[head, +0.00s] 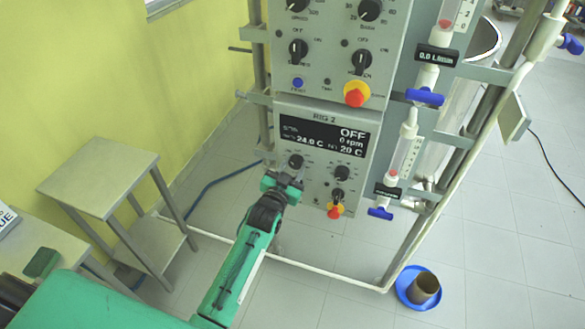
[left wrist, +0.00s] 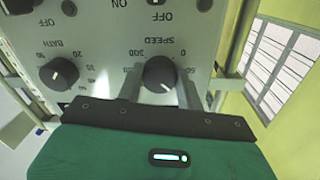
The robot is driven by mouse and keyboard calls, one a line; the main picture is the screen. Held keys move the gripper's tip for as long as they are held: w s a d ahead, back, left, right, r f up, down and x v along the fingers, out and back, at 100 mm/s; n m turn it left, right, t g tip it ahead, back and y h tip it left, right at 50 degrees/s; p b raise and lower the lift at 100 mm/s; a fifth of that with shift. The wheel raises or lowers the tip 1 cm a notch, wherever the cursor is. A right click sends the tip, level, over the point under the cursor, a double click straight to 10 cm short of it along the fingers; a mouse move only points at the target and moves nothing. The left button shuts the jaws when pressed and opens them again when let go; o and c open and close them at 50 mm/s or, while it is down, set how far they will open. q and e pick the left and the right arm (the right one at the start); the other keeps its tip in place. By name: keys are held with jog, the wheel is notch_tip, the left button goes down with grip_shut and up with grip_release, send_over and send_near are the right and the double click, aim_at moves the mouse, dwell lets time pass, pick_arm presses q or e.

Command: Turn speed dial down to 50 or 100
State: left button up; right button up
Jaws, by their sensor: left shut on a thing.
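The speed dial (head: 296,161) is a black knob at the upper left of the lower panel, under the RIG 2 display (head: 322,137). The display reads OFF, 0 rpm, 24.0 C and 20 C. In the left wrist view, upside down, the speed dial (left wrist: 160,73) sits between the two fingers of my left gripper (left wrist: 159,88), near the printed SPEED, 0 and 300. The gripper (head: 283,179) is shut on it. I cannot tell the dial's exact setting. My right gripper is not in view.
The bath dial (left wrist: 59,74) is beside the speed dial. A flow meter with a blue valve (head: 380,213) is to the right. A small table (head: 98,178) stands left. A blue dish (head: 416,290) is on the floor.

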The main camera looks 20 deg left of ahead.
pick_arm(q)
jog(key=shift+f, duration=0.1)
jog(key=o, duration=1)
jog(key=shift+s, duration=0.5)
jog(key=s+a+b, duration=0.1)
jog(key=s+b, duration=0.3)
jog(key=s, duration=0.9)
jog(key=shift+w, duration=0.1)
